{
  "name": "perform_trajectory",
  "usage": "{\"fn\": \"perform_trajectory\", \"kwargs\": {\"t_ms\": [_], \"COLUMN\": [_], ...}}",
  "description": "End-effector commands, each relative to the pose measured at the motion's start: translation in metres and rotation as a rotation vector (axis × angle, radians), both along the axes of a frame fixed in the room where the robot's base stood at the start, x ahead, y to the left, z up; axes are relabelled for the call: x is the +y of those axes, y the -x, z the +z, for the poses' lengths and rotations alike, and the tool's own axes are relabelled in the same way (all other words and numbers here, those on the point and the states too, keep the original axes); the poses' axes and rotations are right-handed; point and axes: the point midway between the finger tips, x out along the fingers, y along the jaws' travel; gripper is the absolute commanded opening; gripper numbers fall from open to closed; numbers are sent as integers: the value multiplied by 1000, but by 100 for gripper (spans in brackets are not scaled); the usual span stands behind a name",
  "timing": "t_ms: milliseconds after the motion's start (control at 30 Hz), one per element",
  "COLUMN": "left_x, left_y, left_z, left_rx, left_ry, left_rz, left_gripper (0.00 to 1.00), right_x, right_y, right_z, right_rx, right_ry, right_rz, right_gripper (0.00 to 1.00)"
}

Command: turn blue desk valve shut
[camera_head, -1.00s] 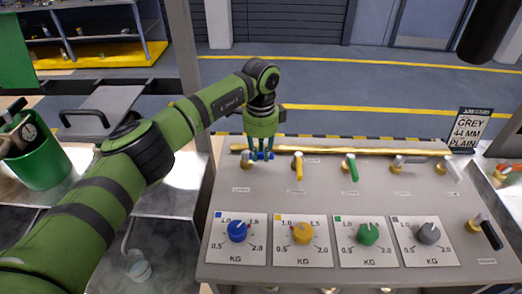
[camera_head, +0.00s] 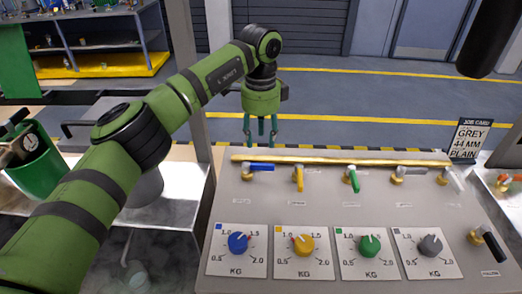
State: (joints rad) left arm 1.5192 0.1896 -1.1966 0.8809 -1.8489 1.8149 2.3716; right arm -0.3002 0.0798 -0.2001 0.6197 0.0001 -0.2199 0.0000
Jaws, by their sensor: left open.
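The blue desk valve (camera_head: 261,167) is at the back left of the grey desk panel (camera_head: 330,208). Its blue handle lies crosswise, pointing right along the brass pipe (camera_head: 330,160). My left gripper (camera_head: 261,143) is open and empty. In the picture its fingertips are just above the blue handle, and a gap shows between them. My right gripper is not in view.
Yellow (camera_head: 299,179), green (camera_head: 352,178), grey (camera_head: 403,170) and white (camera_head: 452,179) valves stand in the same row. Blue, yellow, green and grey dials are in front. A black-handled valve (camera_head: 487,244) is at right. A job card (camera_head: 470,138) reads GREY 44 MM PLAIN.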

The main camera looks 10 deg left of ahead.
Motion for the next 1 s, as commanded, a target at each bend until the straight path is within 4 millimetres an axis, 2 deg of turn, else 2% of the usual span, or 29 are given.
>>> {"fn": "perform_trajectory", "kwargs": {"t_ms": [100, 200, 600, 667, 1000], "left_x": [-1, 0, 0, 0, 0], "left_y": [0, 0, 0, 0, 0], "left_z": [18, 25, 31, 38, 107], "left_rx": [-1, 0, 0, 0, 1], "left_ry": [1, 1, 1, 1, 0], "left_rz": [0, 0, -1, -1, 0], "left_gripper": [45, 45, 45, 45, 45], "right_x": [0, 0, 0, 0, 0], "right_y": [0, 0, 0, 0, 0], "right_z": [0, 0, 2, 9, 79], "right_rx": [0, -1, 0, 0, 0], "right_ry": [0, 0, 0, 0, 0], "right_rz": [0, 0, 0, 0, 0], "right_gripper": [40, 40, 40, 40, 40]}}
